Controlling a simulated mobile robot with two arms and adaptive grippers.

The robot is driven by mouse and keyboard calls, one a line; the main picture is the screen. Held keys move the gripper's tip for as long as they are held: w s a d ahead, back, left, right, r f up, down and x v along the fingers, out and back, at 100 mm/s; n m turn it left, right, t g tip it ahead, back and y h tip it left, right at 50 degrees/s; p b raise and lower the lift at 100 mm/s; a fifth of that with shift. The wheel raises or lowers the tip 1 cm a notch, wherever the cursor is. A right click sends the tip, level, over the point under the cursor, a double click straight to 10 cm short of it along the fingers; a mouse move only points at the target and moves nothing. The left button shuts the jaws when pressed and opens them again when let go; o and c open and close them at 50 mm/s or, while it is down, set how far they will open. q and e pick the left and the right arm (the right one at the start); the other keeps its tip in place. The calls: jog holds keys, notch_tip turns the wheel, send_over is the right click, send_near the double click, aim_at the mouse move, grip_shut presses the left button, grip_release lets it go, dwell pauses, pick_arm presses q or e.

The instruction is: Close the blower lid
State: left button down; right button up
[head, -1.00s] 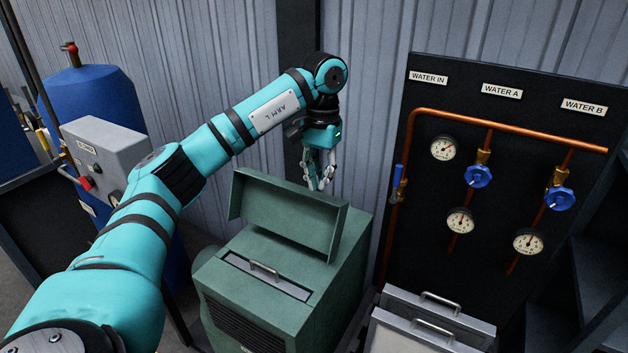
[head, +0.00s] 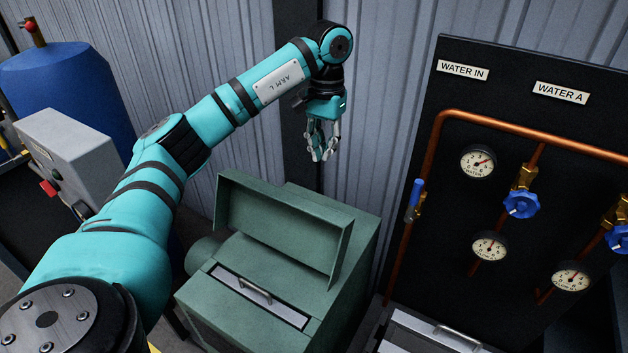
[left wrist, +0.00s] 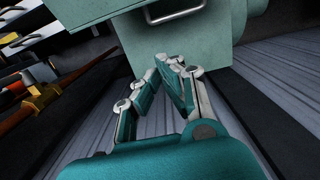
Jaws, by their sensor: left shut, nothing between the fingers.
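The blower (head: 250,300) is a green metal box in the lower middle of the head view. Its lid (head: 285,225) is a shallow green tray standing open and tilted up along the back of the top. My left gripper (head: 322,152) hangs behind and above the lid's right end, apart from it, fingers pointing down. It is shut and empty. In the left wrist view my left gripper (left wrist: 168,65) shows its fingertips in front of green metal (left wrist: 150,45) with a metal handle (left wrist: 175,12); I cannot tell which part that is. My right gripper is not in view.
A silver slot plate with a handle (head: 255,291) lies on the blower's top. A black panel (head: 455,240) with copper pipe, gauges and blue valves stands at the right. A grey control box (head: 75,155) and blue tank (head: 70,85) stand left. The corrugated wall is close behind.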

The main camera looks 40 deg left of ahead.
pick_arm(q)
jog(key=s+f+p, duration=0.1)
jog(key=f, duration=0.1)
jog(key=s+f+p, duration=0.2)
jog(key=s+d+f+p, duration=0.1)
jog(key=s+f+p, duration=0.1)
jog(key=f, duration=0.1)
jog(key=shift+w, duration=0.15)
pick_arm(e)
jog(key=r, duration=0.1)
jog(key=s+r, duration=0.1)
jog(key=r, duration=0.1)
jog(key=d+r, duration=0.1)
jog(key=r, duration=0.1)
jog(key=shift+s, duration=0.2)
